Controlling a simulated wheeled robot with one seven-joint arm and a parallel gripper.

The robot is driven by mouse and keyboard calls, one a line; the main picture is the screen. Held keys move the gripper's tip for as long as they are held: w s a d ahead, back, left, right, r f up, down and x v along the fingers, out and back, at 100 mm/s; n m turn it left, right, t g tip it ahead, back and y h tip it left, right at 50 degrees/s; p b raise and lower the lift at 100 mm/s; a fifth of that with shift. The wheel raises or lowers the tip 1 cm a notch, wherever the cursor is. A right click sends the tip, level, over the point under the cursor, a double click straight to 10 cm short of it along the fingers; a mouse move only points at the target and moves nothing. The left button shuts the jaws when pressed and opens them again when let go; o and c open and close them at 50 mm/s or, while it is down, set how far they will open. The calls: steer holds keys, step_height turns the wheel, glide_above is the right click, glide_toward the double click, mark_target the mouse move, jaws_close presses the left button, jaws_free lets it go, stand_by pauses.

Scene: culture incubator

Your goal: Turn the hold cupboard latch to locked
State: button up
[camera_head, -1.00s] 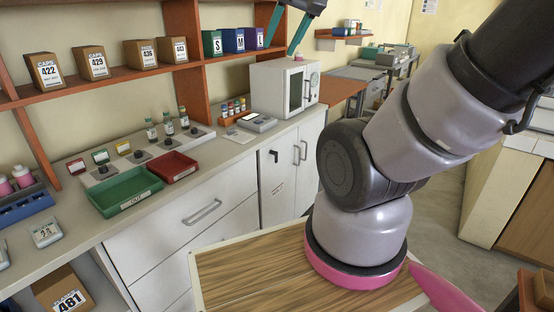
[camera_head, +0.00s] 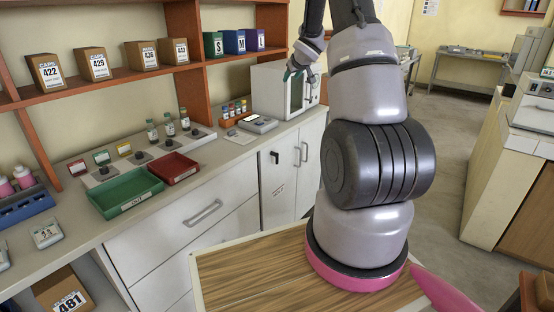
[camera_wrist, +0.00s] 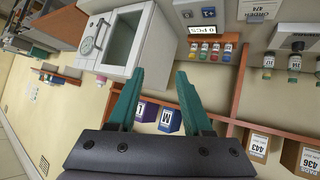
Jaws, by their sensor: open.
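The latch (camera_head: 275,157) is a small dark handle near the top of a white cupboard door (camera_head: 279,212) under the counter, with a small label below it. It looks roughly upright, with a short bend at the top; its exact setting is too small to tell. My gripper (camera_head: 298,74) has teal fingers and is above the counter, in front of the white incubator and well above the latch. In the wrist view my gripper (camera_wrist: 161,72) is open with nothing between the fingers. The latch does not show in the wrist view.
The white incubator (camera_head: 265,92) stands on the counter close to my gripper; it also shows in the wrist view (camera_wrist: 165,50). A rack of small vials (camera_head: 234,110), a green tray (camera_head: 125,194) and a red tray (camera_head: 172,168) sit further left. Open floor lies right of my arm.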

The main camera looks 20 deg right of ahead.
step_height(320, 180, down, 17)
steer(key=w+d+n+y, duration=0.1)
steer(key=w+n+y, duration=0.2)
steer(key=n+g+y, duration=0.2)
steer(key=g+y, duration=0.1)
glide_toward(278, 157)
steer(key=x, duration=1)
steer(key=shift+w+a+f, duration=0.15)
steer(key=shift+w+f, duration=0.1)
steer(key=shift+w, duration=0.05)
jaws_close()
